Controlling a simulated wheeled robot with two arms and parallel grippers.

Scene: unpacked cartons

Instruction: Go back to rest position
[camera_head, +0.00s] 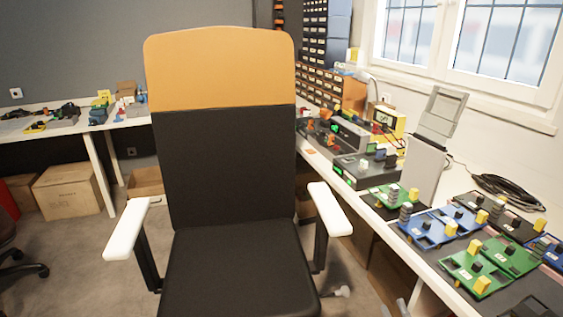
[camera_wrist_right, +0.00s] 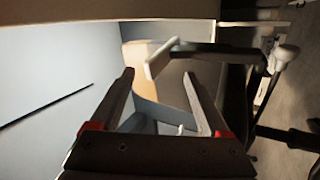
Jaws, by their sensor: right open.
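My right gripper (camera_wrist_right: 160,75) is open in the right wrist view, its two grey fingers spread with red parts at their bases. Nothing is held between them. In the head view only small grey tips of the right gripper (camera_head: 393,307) show at the bottom edge, right of the chair and low beside the workbench. My left gripper is not in view.
An office chair (camera_head: 232,150) with orange headrest and white armrests stands directly ahead. A workbench (camera_head: 415,255) with green and blue trays runs along the right. Another white table (camera_head: 70,127) stands at the back left, with a carton (camera_head: 73,192) below.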

